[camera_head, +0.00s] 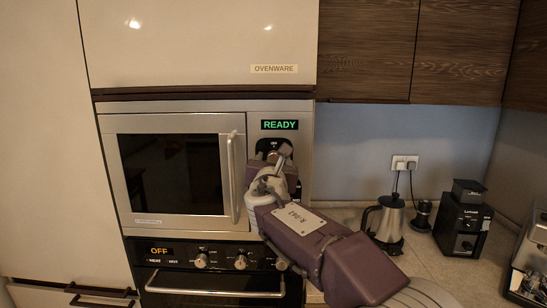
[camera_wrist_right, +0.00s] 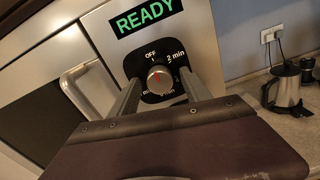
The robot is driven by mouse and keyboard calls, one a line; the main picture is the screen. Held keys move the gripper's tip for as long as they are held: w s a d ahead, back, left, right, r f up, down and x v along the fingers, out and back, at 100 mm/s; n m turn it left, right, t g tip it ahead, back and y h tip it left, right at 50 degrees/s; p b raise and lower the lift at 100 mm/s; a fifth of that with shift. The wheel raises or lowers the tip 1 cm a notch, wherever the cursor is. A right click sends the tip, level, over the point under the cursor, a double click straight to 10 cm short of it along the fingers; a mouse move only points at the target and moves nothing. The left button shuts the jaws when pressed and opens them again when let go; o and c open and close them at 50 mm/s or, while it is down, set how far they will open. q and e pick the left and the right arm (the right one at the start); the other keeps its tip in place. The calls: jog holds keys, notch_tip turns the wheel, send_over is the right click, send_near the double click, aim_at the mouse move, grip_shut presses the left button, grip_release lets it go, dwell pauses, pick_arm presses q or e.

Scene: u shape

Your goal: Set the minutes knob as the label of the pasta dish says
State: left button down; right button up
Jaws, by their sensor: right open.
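The minutes knob (camera_wrist_right: 160,80) is a round silver knob on a black dial plate of the built-in microwave (camera_head: 180,120). Its red mark points up, roughly toward OFF. In the wrist view the right gripper (camera_wrist_right: 160,84) is open, one finger on each side of the knob; contact cannot be told. The pasta dish and its label are not in view.
A green READY display (camera_head: 280,125) is above the dial. The microwave door handle (camera_head: 232,178) stands out just left of my gripper. Below is an oven (camera_head: 215,283) with knobs and an OFF display. A kettle (camera_head: 386,220) and a coffee grinder (camera_head: 463,222) stand on the right counter.

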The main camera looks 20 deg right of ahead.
jog(key=shift+w+d, duration=0.15)
jog(key=shift+w, duration=0.1)
jog(key=shift+s, duration=0.1)
jog(key=shift+a, duration=0.2)
jog(key=shift+c, duration=1.2)
jog(key=shift+d, duration=0.1)
grip_shut()
